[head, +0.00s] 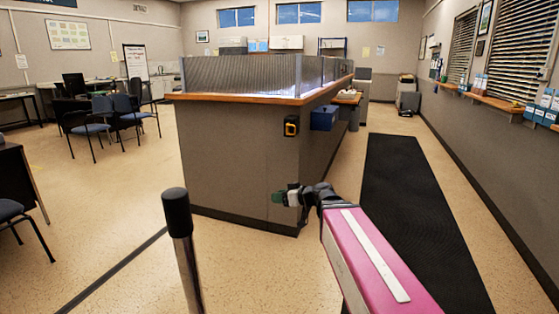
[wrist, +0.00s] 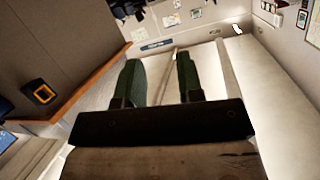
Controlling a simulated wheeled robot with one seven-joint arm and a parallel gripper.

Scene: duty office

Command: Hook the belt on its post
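A post (head: 185,260) with a black cylindrical top and a metal shaft stands upright in the left foreground of the head view. A small black unit with a yellow-orange frame (head: 291,126) is fixed on the counter's end wall; it also shows at the left of the wrist view (wrist: 42,92). It may be the belt's housing, but no belt strap can be made out. My gripper (head: 280,197) is in front of the counter's end, below the unit and right of the post. In the wrist view its green fingers (wrist: 160,80) are apart, with nothing between them.
The wood-topped counter (head: 235,150) fills the middle. A blue box (head: 323,117) is on its right side. A black mat (head: 400,210) runs along the right aisle. Chairs (head: 130,115) stand at the left. The floor (head: 100,200) left of the counter is clear.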

